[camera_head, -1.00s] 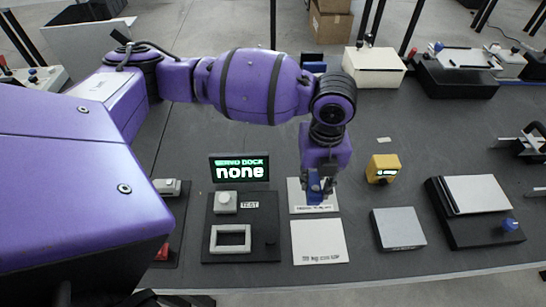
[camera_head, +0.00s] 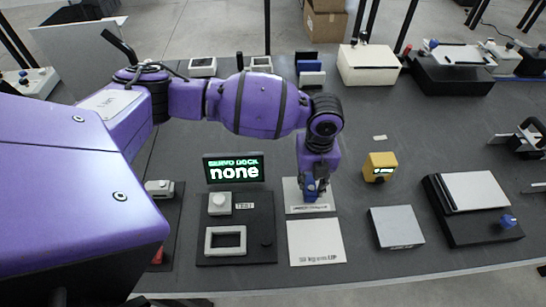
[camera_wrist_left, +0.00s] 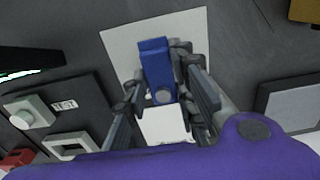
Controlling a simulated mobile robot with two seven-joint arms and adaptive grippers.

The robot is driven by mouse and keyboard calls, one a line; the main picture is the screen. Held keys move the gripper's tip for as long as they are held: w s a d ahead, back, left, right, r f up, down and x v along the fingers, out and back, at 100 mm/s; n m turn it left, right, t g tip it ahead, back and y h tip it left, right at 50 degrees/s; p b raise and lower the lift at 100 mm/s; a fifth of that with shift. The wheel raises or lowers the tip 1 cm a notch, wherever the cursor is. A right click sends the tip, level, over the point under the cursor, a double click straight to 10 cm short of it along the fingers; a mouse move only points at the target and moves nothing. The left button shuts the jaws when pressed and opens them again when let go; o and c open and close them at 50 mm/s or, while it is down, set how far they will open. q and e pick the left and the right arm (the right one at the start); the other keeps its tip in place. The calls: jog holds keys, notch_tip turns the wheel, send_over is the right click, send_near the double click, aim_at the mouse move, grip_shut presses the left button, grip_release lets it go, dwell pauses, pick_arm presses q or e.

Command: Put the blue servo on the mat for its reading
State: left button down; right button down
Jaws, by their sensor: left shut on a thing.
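The blue servo (camera_head: 313,192) is in the jaws of my left gripper (camera_head: 315,180), over the rear white mat (camera_head: 293,203). In the left wrist view the servo (camera_wrist_left: 156,62) stands out bright blue between the dark fingers, with the white mat (camera_wrist_left: 118,42) around and behind it. I cannot tell whether the servo touches the mat. A second white mat (camera_head: 315,240) lies bare in front, with small print along its front edge. My right gripper is out of view.
The dock's black base (camera_head: 258,245), with a TEST button (camera_head: 219,203) and an empty white frame (camera_head: 225,240), is just left of the mats. A yellow meter (camera_head: 380,167) and a grey box (camera_head: 397,228) stand to the right. Blue and white blocks (camera_head: 310,68) stand behind the arm.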

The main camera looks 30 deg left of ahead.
aim_at(311, 183)
pick_arm(q)
jog(key=c, duration=1.4)
grip_release()
jog(key=shift+f, duration=0.1)
jog(key=shift+c, duration=0.2)
jog(key=shift+w+r, duration=0.1)
jog(key=shift+r, duration=0.15)
notch_tip(311, 183, up, 12)
jog(key=shift+p, duration=0.3)
jog(key=shift+f, duration=0.1)
